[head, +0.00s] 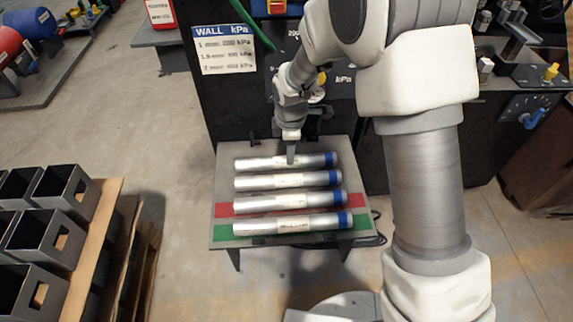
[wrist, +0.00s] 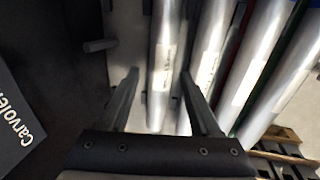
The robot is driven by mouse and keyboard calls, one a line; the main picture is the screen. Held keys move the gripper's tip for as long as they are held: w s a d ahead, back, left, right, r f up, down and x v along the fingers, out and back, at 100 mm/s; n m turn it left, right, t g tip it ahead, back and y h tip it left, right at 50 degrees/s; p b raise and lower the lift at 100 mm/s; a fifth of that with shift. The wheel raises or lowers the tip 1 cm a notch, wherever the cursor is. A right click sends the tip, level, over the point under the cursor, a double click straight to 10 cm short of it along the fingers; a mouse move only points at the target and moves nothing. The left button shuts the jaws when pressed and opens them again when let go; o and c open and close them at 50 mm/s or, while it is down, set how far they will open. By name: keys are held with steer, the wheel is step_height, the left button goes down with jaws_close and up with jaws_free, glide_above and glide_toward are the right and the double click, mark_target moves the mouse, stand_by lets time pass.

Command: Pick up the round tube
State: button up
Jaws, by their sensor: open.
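Several round silver tubes lie side by side on a small grey stand, each with a pale label and a blue band at its right end. The farthest tube (head: 255,164) is under my gripper (head: 291,158); the other tubes, such as the second (head: 255,184) and the nearest (head: 256,228), lie in front of it. In the wrist view my gripper (wrist: 159,76) is open, with one tube (wrist: 165,50) showing between its fingers. A second tube (wrist: 210,60) passes behind the right finger. I cannot tell whether the fingers touch a tube.
The stand (head: 228,158) has a red strip (head: 224,210) and a green strip (head: 222,232). A dark panel with a "WALL kPa" sign (head: 226,49) rises behind it. Black open boxes (head: 62,188) stand on a pallet at left. Floor between pallet and stand is clear.

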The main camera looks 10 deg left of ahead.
steer(key=f, duration=0.2)
steer(key=f+b, duration=0.1)
steer(key=w+f+b, duration=0.1)
steer(key=f, duration=0.1)
steer(key=shift+f, duration=0.3)
steer(key=shift+r, duration=0.1)
jaws_close()
